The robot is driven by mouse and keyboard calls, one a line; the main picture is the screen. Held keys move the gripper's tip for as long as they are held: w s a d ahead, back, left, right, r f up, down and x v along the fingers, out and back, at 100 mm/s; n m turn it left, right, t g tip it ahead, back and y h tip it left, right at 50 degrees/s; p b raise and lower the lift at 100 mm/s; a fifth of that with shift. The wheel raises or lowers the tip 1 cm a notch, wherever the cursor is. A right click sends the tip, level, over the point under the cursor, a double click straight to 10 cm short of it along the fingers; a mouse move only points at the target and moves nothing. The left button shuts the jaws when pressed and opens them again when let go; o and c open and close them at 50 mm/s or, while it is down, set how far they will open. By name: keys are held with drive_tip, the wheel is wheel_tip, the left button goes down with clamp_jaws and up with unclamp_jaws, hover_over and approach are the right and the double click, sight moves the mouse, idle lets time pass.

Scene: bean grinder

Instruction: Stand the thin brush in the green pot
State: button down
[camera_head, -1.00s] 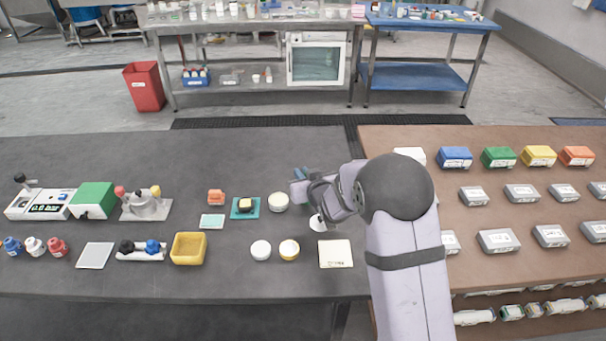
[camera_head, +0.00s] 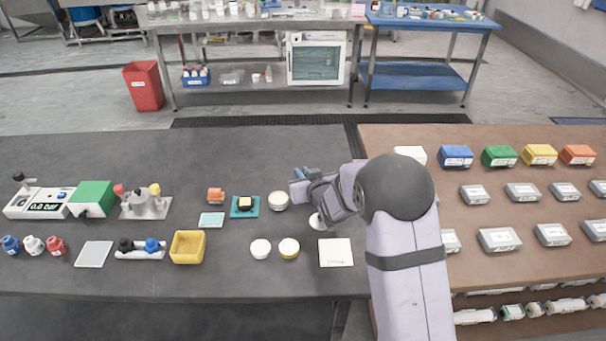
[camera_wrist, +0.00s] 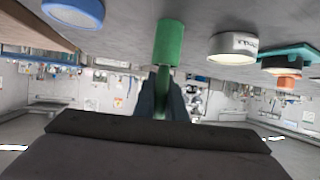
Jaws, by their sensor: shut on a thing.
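In the wrist view, which is upside down, my gripper (camera_wrist: 162,92) is shut on a thin green stick, which I take to be the brush (camera_wrist: 163,78). A green cylinder (camera_wrist: 170,42), seemingly the green pot, is in line with the stick, just beyond the fingertips. Whether the stick is inside it or only meets its rim, I cannot tell. In the head view my gripper (camera_head: 310,190) is low over the dark table, right of a white round jar (camera_head: 278,201). My arm hides the pot and brush there.
The white jar (camera_wrist: 233,47) stands beside the green cylinder, with a teal tray (camera_wrist: 295,52) past it. A blue round thing (camera_wrist: 75,12) is on the other side. A white round piece (camera_head: 317,222) shows under my gripper, and a cream square (camera_head: 336,252) lies in front.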

idle(0.4)
drive_tip(key=c, duration=1.2)
unclamp_jaws()
drive_tip(key=shift+f, duration=0.1)
drive_tip(key=shift+o, duration=0.2)
wheel_tip(320, 180, up, 7)
drive_tip(key=p, duration=0.4)
